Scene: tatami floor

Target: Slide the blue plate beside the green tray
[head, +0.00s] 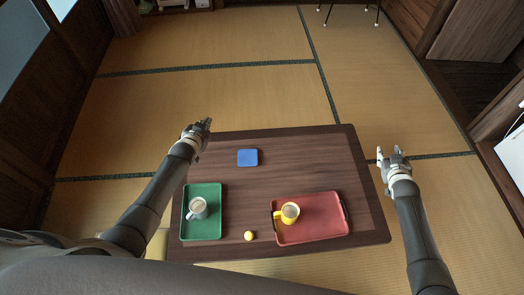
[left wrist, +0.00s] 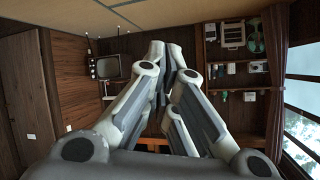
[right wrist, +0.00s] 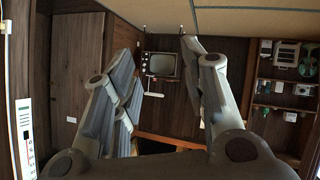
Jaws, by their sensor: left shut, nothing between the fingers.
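The small square blue plate (head: 247,158) lies flat on the dark wooden table, near its far edge and left of the middle. The green tray (head: 213,232) lies at the table's near left and holds a light grey cup (head: 198,207). The plate is apart from the tray, farther back and to its right. My left gripper (head: 207,124) is shut and empty past the table's far left corner; its fingers also show in the left wrist view (left wrist: 169,52). My right gripper (head: 389,153) is open and empty off the table's right edge; its spread fingers also show in the right wrist view (right wrist: 160,50).
A red tray (head: 325,232) with a yellow cup (head: 290,212) lies at the table's near right. A small yellow ball-like thing (head: 249,236) sits between the trays. The wooden table (head: 310,160) is bare around the blue plate and to its right.

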